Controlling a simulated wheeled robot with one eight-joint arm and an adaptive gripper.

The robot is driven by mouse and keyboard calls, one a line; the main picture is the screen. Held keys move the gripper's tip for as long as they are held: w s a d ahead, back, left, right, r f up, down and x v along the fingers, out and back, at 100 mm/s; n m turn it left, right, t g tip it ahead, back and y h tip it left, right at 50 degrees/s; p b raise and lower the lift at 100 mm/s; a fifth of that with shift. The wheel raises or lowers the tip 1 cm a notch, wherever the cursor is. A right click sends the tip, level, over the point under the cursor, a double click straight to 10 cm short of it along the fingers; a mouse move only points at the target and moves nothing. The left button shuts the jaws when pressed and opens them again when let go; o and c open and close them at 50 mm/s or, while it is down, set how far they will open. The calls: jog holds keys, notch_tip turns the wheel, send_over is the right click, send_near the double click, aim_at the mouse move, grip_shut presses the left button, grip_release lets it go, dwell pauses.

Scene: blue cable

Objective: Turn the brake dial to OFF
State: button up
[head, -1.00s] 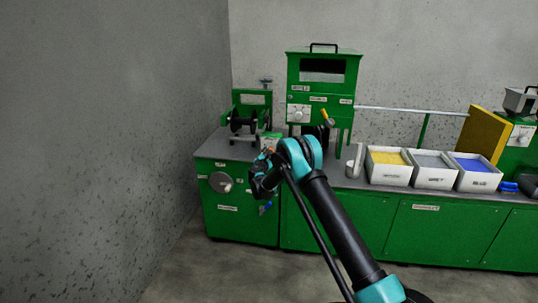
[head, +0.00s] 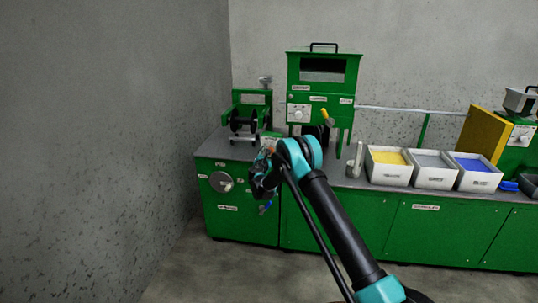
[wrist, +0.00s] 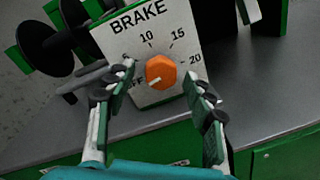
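The brake dial (wrist: 160,72) is an orange knob on a white panel (wrist: 125,35) marked BRAKE, with 10, 15 and 20 around it. Its white pointer mark faces lower left, toward the OFF label, which my left finger partly hides. My gripper (wrist: 159,76) is open, with one finger on each side of the dial. Gaps show between both fingers and the knob. In the head view my gripper (head: 262,178) is in front of the left end of the green bench, and the dial cannot be made out there.
Black spool (head: 243,122) sits on a green stand behind my gripper. The grey worktop (wrist: 265,85) is clear right of the panel. A tall green machine (head: 322,80) stands behind. White bins (head: 388,168) of yellow, grey and blue material stand to the right.

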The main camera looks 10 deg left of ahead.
jog(key=s+a, duration=0.1)
jog(key=s, duration=1.1)
jog(key=shift+r, duration=0.25)
jog(key=s+d+r+m+g+h, duration=0.1)
jog(key=s+d+r+m+g, duration=0.2)
jog(key=d, duration=0.6)
jog(key=s+d+r+m+g+h, duration=0.1)
jog(key=s+d+r+m, duration=0.3)
jog(key=d, duration=0.5)
jog(key=s+d+r+m+g+h, duration=0.1)
jog(key=s+d+r+m+g, duration=0.1)
jog(key=s+d+m, duration=0.5)
jog(key=s+d+f+m+g+y, duration=0.1)
jog(key=s+d+m+g, duration=0.25)
jog(key=s+d, duration=0.55)
jog(key=s+d+f+m+g+y, duration=0.15)
jog(key=s+d+m, duration=0.4)
jog(key=s, duration=0.65)
jog(key=s+f+m+g+y, duration=0.1)
jog(key=s+f+m, duration=0.1)
jog(key=s, duration=0.6)
jog(key=s+a+f+m+g+y, duration=0.1)
jog(key=s+f+m, duration=0.1)
jog(key=s, duration=0.7)
jog(key=shift+s+m, duration=0.3)
jog(key=shift+m, duration=0.2)
